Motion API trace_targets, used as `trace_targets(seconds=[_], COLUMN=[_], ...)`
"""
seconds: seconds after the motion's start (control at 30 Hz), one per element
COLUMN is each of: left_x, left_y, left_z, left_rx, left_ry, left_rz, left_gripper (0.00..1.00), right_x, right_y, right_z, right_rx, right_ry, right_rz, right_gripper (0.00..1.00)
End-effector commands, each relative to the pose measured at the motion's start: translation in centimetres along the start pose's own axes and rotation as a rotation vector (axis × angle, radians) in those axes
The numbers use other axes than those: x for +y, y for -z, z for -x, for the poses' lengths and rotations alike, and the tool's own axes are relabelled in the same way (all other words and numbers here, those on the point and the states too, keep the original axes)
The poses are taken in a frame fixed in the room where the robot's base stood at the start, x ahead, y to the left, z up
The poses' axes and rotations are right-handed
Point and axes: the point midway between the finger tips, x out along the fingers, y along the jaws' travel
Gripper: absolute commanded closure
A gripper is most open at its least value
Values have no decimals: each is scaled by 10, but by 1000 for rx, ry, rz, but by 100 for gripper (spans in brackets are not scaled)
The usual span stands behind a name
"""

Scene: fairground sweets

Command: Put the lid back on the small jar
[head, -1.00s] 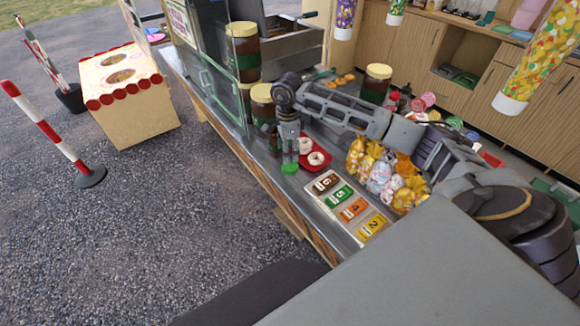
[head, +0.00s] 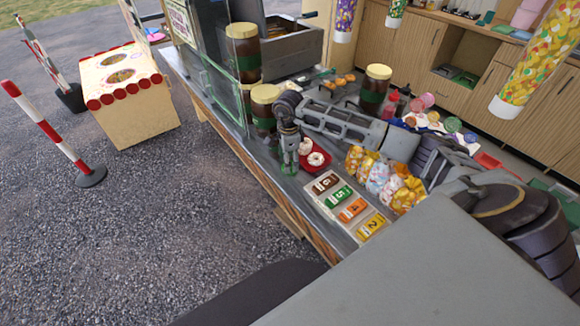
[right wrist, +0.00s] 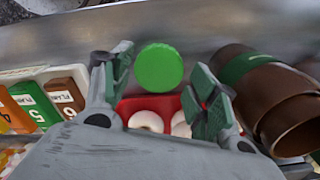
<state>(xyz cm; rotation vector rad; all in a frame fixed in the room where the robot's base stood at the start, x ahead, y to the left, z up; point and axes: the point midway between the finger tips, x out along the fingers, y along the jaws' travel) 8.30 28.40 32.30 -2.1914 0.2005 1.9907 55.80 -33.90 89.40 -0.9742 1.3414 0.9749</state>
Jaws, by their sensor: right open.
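A round bright green lid (right wrist: 159,68) lies flat on the grey counter in the right wrist view, in the space between my right gripper's spread fingers and slightly beyond them. My right gripper (right wrist: 158,92) is open and empty. In the head view this gripper (head: 289,165) points down at the counter's front edge and hides most of the lid. A brown jar with a green band (right wrist: 275,95) stands to the right in the wrist view. In the head view, brown jars with cream tops (head: 264,96) stand behind the gripper. I cannot tell which is the small jar. My left gripper is out of view.
A red tray with white doughnuts (head: 322,168) is right beside the gripper. A holder of numbered cards (head: 331,201) and several wrapped sweet bags (head: 378,178) lie nearer. A glass case (head: 222,92) stands behind. The counter's front edge is close.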

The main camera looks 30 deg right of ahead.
Motion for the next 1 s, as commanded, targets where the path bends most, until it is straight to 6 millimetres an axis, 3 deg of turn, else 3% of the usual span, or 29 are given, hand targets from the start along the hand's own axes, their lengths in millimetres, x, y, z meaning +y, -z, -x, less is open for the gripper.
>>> trace_targets(seconds=[0.27,0.73,0.87,1.0], left_x=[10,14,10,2], left_y=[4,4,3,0], left_z=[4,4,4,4], left_rx=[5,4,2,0], left_ry=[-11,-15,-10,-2], left_rz=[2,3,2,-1], left_gripper=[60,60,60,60], right_x=[0,0,0,0], right_y=[0,0,1,1], right_z=[-23,-24,-24,-24], right_rx=[0,1,1,1], right_ry=[0,0,0,0], right_rz=[1,0,0,0], right_gripper=[41,41,55,56])
